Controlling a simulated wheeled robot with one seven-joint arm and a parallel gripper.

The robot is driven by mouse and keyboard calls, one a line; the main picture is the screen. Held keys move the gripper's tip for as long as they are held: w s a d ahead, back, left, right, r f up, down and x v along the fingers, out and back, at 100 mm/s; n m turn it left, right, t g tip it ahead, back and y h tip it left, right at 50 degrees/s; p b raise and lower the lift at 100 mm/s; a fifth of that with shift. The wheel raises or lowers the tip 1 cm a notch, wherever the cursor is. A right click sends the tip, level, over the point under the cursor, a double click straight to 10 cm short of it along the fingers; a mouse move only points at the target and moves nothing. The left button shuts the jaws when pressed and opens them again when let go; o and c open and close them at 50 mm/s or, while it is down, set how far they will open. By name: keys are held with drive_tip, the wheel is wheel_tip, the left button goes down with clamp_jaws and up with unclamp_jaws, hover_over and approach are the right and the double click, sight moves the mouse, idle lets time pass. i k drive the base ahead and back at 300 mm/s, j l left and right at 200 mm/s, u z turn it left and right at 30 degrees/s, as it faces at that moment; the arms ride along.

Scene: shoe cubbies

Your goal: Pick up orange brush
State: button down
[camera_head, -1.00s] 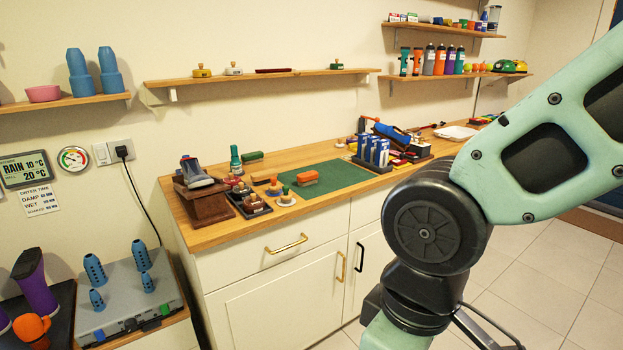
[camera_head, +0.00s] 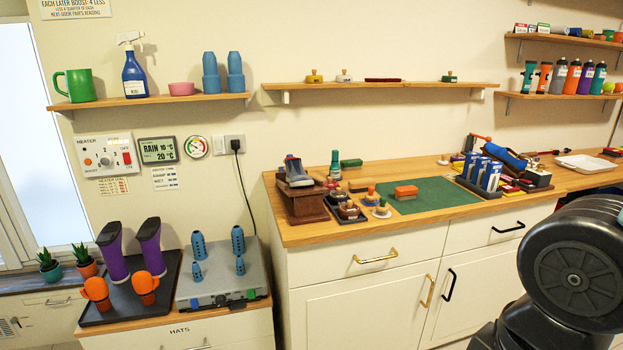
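An orange brush (camera_head: 406,191) lies on the green mat (camera_head: 445,198) on the wooden counter, near the mat's left part. A green brush (camera_head: 351,162) lies farther back and to the left. Only part of my arm (camera_head: 575,270) shows at the right edge, low in the picture. My gripper is not in view.
A shoe on a wooden stand (camera_head: 304,200) and a small dark tray of brushes (camera_head: 347,212) stand left of the mat. A rack with blue-white boxes (camera_head: 485,175) stands right of it. A shelf (camera_head: 380,86) hangs above. The white cabinet front (camera_head: 355,312) lies below the counter.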

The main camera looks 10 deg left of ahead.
sight(406, 193)
drive_tip(key=i+l+u, duration=0.15)
drive_tip(key=i, duration=0.35)
drive_tip(key=i+l+u, duration=0.2)
drive_tip(key=i, duration=0.3)
drive_tip(key=i+l+u, duration=0.15)
drive_tip(key=i, duration=0.35)
drive_tip(key=i+l+u, duration=0.2)
drive_tip(key=i+l, duration=0.2)
drive_tip(key=i, duration=0.05)
